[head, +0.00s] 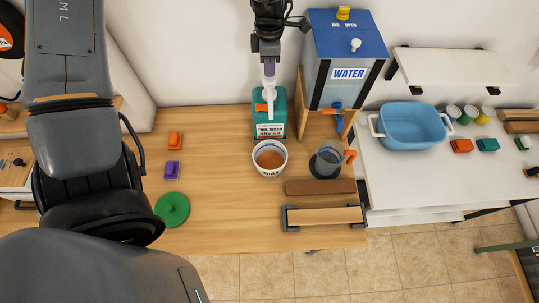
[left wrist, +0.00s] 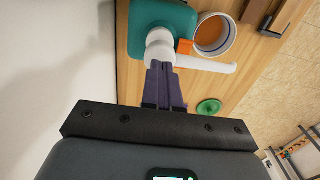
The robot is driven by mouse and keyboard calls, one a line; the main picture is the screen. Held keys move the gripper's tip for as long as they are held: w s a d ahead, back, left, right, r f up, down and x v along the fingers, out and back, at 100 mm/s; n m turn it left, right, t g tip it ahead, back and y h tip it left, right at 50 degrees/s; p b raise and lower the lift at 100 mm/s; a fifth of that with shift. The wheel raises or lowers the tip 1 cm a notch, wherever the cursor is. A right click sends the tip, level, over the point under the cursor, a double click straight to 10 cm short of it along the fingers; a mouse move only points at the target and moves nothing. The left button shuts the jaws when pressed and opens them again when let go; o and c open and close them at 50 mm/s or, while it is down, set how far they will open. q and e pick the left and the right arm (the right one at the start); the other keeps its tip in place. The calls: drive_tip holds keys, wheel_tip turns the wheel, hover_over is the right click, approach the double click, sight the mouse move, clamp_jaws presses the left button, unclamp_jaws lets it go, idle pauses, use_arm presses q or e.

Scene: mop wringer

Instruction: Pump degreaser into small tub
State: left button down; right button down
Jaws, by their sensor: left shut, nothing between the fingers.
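A teal degreaser bottle (head: 277,113) with a white pump (head: 268,92) and a label stands at the back of the wooden table. The small white tub (head: 271,173) stands just in front of it and holds orange-brown liquid (head: 269,158). My left gripper (head: 269,73) is shut and empty, fingers pointing down at the top of the pump. In the left wrist view, the purple fingertips (left wrist: 161,67) meet the white pump head (left wrist: 159,47), seemingly touching it. The spout (left wrist: 208,64) reaches out past the tub's rim in that view. My right gripper is not in view.
A blue basin (head: 406,128) sits on the white counter. A green lid (head: 171,209) lies left of clear table.

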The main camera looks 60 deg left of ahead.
use_arm(q)
drive_tip(key=shift+f, duration=0.2)
drive_tip(key=shift+f+b, duration=1.35)
drive_tip(key=shift+f, duration=0.3)
drive_tip(key=shift+r, duration=0.15)
drive_tip(key=shift+r+p, duration=1.35)
drive_tip(key=shift+r, duration=0.35)
drive_tip(key=shift+r, duration=0.1)
